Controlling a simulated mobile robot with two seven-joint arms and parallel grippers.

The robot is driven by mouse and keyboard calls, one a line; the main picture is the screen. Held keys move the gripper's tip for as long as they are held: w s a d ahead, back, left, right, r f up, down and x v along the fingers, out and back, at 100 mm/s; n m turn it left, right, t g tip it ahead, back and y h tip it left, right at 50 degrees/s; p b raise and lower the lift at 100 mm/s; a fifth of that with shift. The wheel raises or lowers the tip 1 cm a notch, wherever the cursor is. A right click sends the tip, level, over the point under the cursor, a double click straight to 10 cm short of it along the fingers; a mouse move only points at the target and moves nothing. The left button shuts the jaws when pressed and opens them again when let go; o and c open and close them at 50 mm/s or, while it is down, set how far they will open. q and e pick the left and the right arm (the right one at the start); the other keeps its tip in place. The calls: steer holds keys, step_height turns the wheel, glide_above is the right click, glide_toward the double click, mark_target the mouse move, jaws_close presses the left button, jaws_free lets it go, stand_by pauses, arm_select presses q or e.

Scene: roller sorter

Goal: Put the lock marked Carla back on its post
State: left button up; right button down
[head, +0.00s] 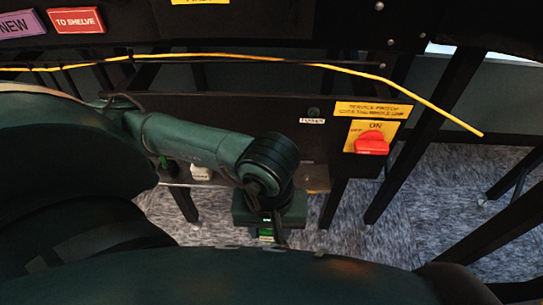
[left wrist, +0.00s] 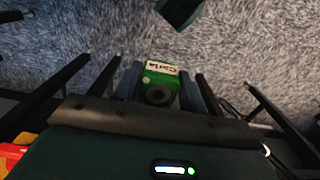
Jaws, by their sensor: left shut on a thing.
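My left gripper (head: 267,236) hangs low in front of the dark panel in the head view, pointing down. It is shut on a green lock (left wrist: 161,84), whose pale label reads Carla in the left wrist view. The lock sits between the two fingers (left wrist: 160,88), its dark round part towards the camera. In the head view only a small bit of green shows at the gripper. A small dark fitting (head: 313,111) above a white label stands on the panel; I cannot tell whether it is Carla's post. My right gripper is not in view.
A red rotary switch (head: 372,143) on a yellow plate is right of my gripper. A yellow cord (head: 230,56) runs across above the panel (head: 230,104). Dark legs (head: 345,195) stand on grey carpet.

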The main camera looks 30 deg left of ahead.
arm_select(q)
steer(key=r+p, duration=0.1)
steer(key=s+d+r+p, duration=0.1)
steer(key=r, duration=0.1)
steer(key=s+r+p, duration=0.1)
steer(key=p, duration=0.1)
steer(key=shift+s+d+r, duration=0.2)
steer(key=shift+d+r, duration=0.05)
stand_by(0.4)
